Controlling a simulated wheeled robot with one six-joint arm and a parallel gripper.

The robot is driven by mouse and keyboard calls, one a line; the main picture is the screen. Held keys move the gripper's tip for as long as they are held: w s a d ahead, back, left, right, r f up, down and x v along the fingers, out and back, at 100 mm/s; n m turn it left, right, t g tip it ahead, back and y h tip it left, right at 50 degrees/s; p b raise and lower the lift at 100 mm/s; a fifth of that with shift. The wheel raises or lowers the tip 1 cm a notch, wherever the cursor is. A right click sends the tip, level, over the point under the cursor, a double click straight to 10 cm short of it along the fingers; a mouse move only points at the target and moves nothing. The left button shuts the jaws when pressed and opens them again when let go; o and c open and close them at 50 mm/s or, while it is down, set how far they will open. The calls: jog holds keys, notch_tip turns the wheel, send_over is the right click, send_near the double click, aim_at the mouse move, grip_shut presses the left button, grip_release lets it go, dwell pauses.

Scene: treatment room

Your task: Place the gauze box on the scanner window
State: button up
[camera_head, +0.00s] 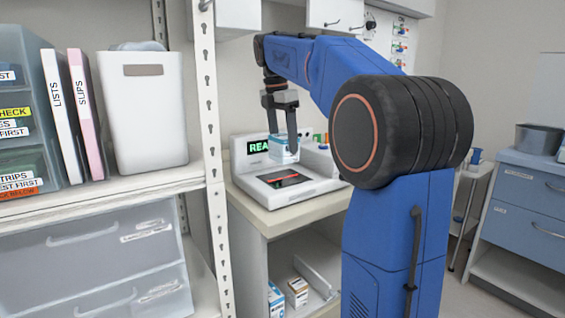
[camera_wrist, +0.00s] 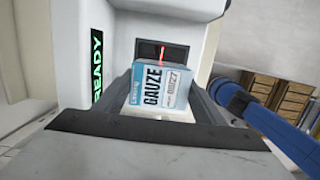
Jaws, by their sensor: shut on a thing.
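The gauze box (camera_wrist: 158,88) is a small white and blue carton with GAUZE printed on it. My gripper (camera_head: 283,140) is shut on the gauze box, which also shows in the head view (camera_head: 285,152), and holds it above the scanner. The scanner (camera_head: 252,177) is a white unit with a green display (camera_wrist: 97,68) reading READY. Its dark scanner window (camera_head: 284,179) shows a red line; in the wrist view the window (camera_wrist: 152,50) lies beyond the box, which hides part of it. The box is apart from the window in the head view.
The scanner stands on a counter (camera_head: 268,216) with small boxes (camera_head: 298,287) on the shelf below. A white shelving post (camera_head: 212,150) stands close on the left, with a white bin (camera_head: 140,110) and binders. A blue drawer cabinet (camera_head: 520,200) is at the right.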

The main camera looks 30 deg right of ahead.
aim_at(281, 136)
jog(key=shift+f, duration=2.75)
jog(key=shift+f, duration=0.1)
jog(key=o, duration=1.1)
jog(key=shift+c, duration=0.2)
jog(key=r, duration=0.4)
jog(key=a+r, duration=0.1)
jog(key=r, duration=0.7)
jog(key=shift+a, duration=0.4)
jog(key=shift+s, duration=0.15)
